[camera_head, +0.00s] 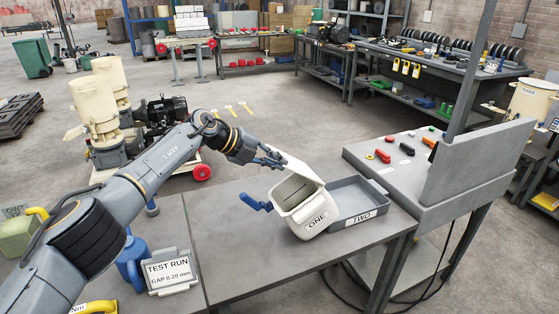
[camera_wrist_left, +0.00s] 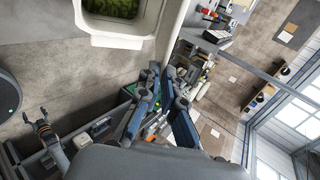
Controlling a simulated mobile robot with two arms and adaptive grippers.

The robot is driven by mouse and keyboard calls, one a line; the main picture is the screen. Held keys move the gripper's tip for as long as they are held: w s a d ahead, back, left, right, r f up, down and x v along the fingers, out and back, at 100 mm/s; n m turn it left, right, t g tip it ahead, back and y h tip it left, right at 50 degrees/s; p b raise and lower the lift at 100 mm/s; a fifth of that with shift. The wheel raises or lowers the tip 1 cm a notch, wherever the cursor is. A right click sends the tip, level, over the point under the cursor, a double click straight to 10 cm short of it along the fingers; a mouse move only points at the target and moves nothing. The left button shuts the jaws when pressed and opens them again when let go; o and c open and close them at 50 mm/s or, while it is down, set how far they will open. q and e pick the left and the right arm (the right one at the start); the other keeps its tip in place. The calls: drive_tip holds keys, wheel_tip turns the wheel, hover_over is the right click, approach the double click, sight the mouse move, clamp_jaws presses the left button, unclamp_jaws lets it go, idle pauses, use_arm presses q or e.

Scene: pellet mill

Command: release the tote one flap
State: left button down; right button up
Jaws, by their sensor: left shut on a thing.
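The white tote one (camera_head: 312,218), marked ONE, stands on the grey table. Its pale flap (camera_head: 304,168) is raised at a tilt. My left gripper (camera_head: 279,162) is at the flap's upper left edge, shut on it; the contact is small and partly hidden by the fingers. In the left wrist view my left gripper's fingers (camera_wrist_left: 166,98) lie close together beside a white rim (camera_wrist_left: 118,40), with green contents behind it. A dark fingered shape at the left of that view looks like my right gripper (camera_wrist_left: 36,120), apart from the tote, its fingers spread.
A grey tray marked TWO (camera_head: 363,214) sits right of the tote. A blue handle (camera_head: 256,203) sticks out at the tote's left. A control desk (camera_head: 400,160) with coloured knobs stands behind right. A TEST RUN sign (camera_head: 168,273) stands front left. The table between sign and tote is clear.

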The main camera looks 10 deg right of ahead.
use_arm(q)
drive_tip(key=shift+d, duration=0.65)
drive_tip(key=shift+a, duration=0.2)
use_arm(e)
drive_tip(key=shift+s+d, duration=0.1)
drive_tip(key=shift+d, duration=0.45)
drive_tip(key=shift+a+f, duration=0.1)
drive_tip(key=shift+a, duration=0.05)
